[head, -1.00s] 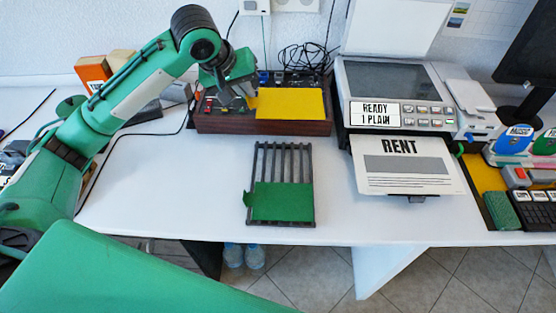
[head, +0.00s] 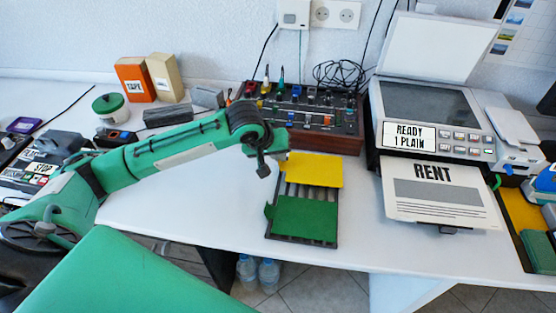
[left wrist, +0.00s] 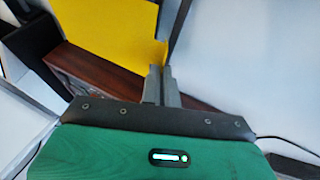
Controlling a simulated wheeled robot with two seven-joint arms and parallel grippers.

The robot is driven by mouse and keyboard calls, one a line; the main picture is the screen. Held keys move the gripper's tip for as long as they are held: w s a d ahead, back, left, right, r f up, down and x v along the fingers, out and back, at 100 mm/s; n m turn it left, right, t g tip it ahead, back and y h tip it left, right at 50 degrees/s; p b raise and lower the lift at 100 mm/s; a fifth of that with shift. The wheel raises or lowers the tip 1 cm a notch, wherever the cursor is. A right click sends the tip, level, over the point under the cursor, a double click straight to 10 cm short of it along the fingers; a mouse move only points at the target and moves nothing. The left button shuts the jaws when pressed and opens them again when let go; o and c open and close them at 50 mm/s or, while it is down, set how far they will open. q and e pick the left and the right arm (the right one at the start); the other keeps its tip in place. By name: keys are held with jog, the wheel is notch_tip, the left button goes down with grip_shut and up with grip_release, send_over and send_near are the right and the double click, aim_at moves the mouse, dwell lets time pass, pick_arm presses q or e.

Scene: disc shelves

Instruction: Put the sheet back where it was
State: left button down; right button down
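A yellow sheet (head: 316,171) is over the far end of a dark slatted rack (head: 336,220); whether it touches the rack I cannot tell. A green sheet (head: 305,217) lies on the rack's near half. My left gripper (left wrist: 161,72) has its fingers together at the corner of the yellow sheet, which fills the upper left of the left wrist view (left wrist: 110,25). In the head view the fingers are mostly hidden behind my wrist at the sheet's left edge. A white RENT page (head: 435,190) sticks out of the printer (head: 430,110). My right gripper is not in view.
A wooden-sided control box (head: 335,140) with knobs and cables stands behind the rack. An orange TAPE box (head: 134,80), a beige box (head: 165,78) and a green-lidded pot (head: 109,107) stand at the back left. The white desk is clear left of the rack.

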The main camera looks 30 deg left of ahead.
pick_arm(q)
jog(key=shift+f, duration=0.9)
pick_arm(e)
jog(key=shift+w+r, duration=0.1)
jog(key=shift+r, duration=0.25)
pick_arm(q)
jog(key=c, duration=1.7)
grip_release()
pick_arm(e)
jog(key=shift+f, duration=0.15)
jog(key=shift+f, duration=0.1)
